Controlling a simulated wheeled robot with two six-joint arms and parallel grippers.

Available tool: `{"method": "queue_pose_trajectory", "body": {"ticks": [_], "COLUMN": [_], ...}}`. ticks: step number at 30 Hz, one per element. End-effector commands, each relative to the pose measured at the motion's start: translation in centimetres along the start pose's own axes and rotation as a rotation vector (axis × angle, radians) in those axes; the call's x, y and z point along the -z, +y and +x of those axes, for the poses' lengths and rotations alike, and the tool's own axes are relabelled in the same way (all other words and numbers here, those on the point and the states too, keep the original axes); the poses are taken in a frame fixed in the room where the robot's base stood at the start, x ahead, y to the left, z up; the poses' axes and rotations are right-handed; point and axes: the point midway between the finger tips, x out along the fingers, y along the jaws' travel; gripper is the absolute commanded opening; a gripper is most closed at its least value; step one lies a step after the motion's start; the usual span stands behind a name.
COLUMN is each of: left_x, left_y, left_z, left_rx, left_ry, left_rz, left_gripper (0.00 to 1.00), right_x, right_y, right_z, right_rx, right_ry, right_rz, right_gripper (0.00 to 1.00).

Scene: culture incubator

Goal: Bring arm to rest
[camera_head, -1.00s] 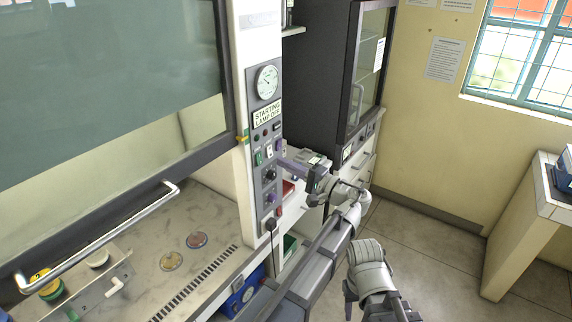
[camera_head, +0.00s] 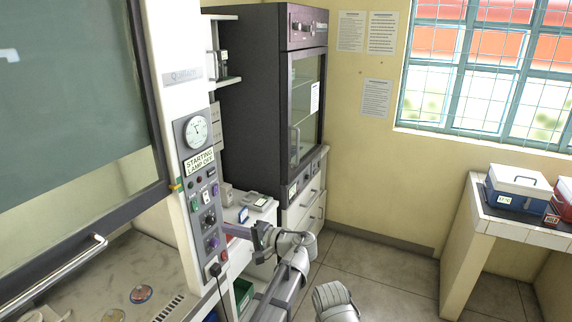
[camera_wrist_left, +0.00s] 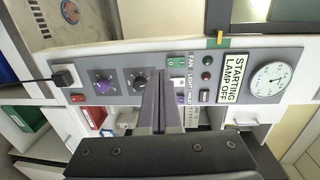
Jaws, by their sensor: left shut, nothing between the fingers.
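My left gripper (camera_head: 240,233) is in the head view, in front of the grey control panel (camera_head: 187,133) on the white post of the cabinet. Its fingers are shut with nothing between them. In the left wrist view the two dark fingers (camera_wrist_left: 162,103) lie side by side in front of the panel (camera_wrist_left: 125,72), which appears turned on its side. Whether the fingertips touch the panel cannot be told. The panel carries a dial gauge, a "STARTING LAMP OFF" label, switches and knobs. A grey-white part of my right arm (camera_head: 336,300) shows at the bottom; its gripper is out of view.
The hood's glass sash (camera_head: 60,95) is at the left, above a worktop with dishes (camera_head: 141,294). A dark incubator cabinet (camera_head: 255,100) stands behind the panel. A side table (camera_head: 520,232) with a blue box (camera_head: 517,190) is at right. The floor (camera_head: 390,280) between is clear.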

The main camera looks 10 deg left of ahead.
Motion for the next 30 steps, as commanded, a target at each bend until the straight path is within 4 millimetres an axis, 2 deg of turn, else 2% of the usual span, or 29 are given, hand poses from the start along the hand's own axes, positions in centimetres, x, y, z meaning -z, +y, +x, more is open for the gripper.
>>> {"method": "queue_pose_trajectory", "body": {"ticks": [1, 5, 9, 12, 18, 27, 30], "left_x": [-2.1, -5.9, -9.3, -10.8, -12.4, -13.8, -13.6], "left_y": [2.1, 8.2, 13.9, 16.6, 19.3, 20.6, 21.4], "left_z": [1.1, 2.0, 0.6, -1.1, -4.4, -8.9, -10.9], "left_rx": [-0.101, -0.403, -0.719, -0.904, -1.161, -1.445, -1.448], "left_ry": [-0.021, -0.068, -0.112, -0.133, -0.157, -0.174, -0.151], "left_rz": [-0.007, -0.04, -0.094, -0.134, -0.202, -0.293, -0.239], "left_gripper": [0.0, 0.0, 0.0, 0.0, 0.0, 0.0, 0.0], "right_x": [0.0, 0.0, 0.0, 0.0, 0.0, 0.0, 0.0], "right_y": [0.0, 0.0, 0.0, 0.0, 0.0, 0.0, -0.1], "right_z": [0.0, 0.0, 0.0, 0.0, 0.0, 0.0, 0.5], "right_rx": [0.0, 0.0, 0.0, 0.0, 0.0, 0.0, 0.0], "right_ry": [0.0, 0.0, 0.0, 0.0, 0.0, 0.0, 0.0], "right_rz": [0.0, 0.0, 0.0, 0.0, 0.0, 0.0, 0.0], "right_gripper": [0.49, 0.49, 0.49, 0.49, 0.49, 0.49, 0.49]}}
